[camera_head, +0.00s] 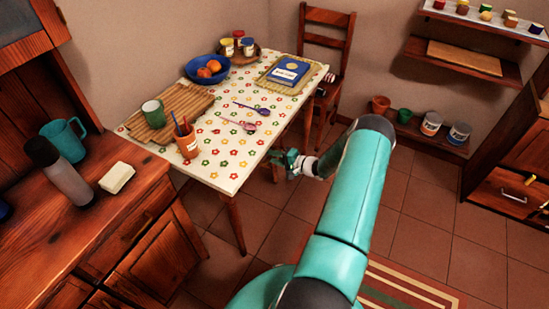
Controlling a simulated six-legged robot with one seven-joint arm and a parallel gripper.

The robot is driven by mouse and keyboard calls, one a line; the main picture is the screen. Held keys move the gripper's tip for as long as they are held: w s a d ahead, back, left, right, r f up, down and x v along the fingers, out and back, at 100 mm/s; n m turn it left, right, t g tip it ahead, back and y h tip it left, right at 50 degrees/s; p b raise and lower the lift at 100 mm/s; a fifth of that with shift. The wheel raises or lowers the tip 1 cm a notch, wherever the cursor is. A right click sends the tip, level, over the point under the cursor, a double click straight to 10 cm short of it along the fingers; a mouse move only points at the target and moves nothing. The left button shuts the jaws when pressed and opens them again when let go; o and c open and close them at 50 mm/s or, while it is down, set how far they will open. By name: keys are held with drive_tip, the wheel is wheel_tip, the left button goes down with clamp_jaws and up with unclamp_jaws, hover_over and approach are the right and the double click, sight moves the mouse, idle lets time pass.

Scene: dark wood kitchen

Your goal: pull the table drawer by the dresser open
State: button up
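The table (205,167) stands against the back corner under a white cloth with flower prints. Its left end is close to the dresser (60,235), a dark wood unit with a worktop, drawer fronts and doors. I cannot make out a drawer front or handle on the table; the side below its edge is mostly hidden by the cloth, the viewing angle and my arm. My gripper (282,160) is beside the table's right-hand long edge, around tabletop height in the picture. It is small here, and I cannot tell its finger opening or whether it touches the table.
A chair (325,60) is at the far end. Pots and cans (432,123) line a low shelf at right. Tiled floor (415,215) is open right of my arm, with a striped rug (400,285) below.

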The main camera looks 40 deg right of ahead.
clamp_jaws()
drive_tip(key=f+v, duration=0.3)
drive_tip(key=v, duration=1.1)
drive_tip(key=s+f+v, duration=0.1)
drive_tip(key=f+v, duration=0.2)
drive_tip(key=v, duration=1.1)
drive_tip(key=shift+s+d, duration=0.2)
drive_tip(key=shift+s, duration=0.35)
unclamp_jaws()
drive_tip(key=v, duration=1.3)
drive_tip(key=shift+s, duration=0.4)
drive_tip(key=shift+r, duration=0.15)
